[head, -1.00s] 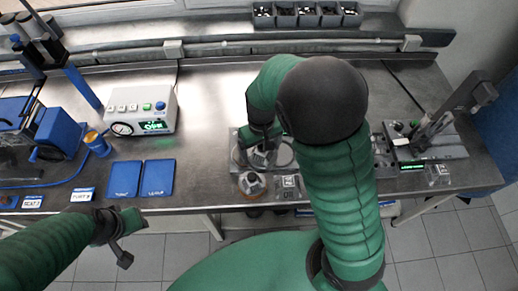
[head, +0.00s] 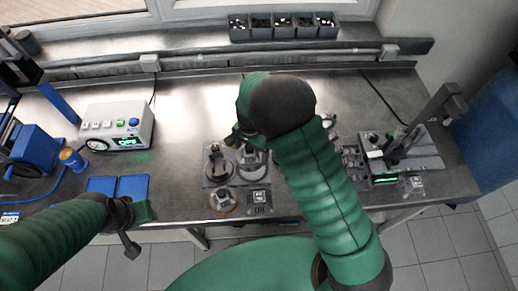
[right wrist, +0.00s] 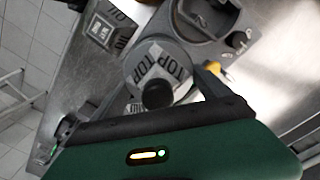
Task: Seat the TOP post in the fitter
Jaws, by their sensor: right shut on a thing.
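A piece marked TOP (right wrist: 172,62) with a dark round end shows in the right wrist view, in front of my right gripper. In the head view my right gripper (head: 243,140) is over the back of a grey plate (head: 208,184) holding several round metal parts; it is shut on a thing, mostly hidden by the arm. One upright part (head: 217,165) stands at the plate's back left, and another (head: 223,199) at its front left. I cannot tell which part is the fitter, or whether the TOP piece touches it. My left gripper (head: 131,232) is low at the left; its opening is unclear.
A pressure box (head: 118,127) with a lit green display stands at the left, with blue pads (head: 118,187) before it. A grey lever device (head: 400,150) stands at the right. Small bins (head: 283,26) line the back ledge. The bench behind the arm is clear.

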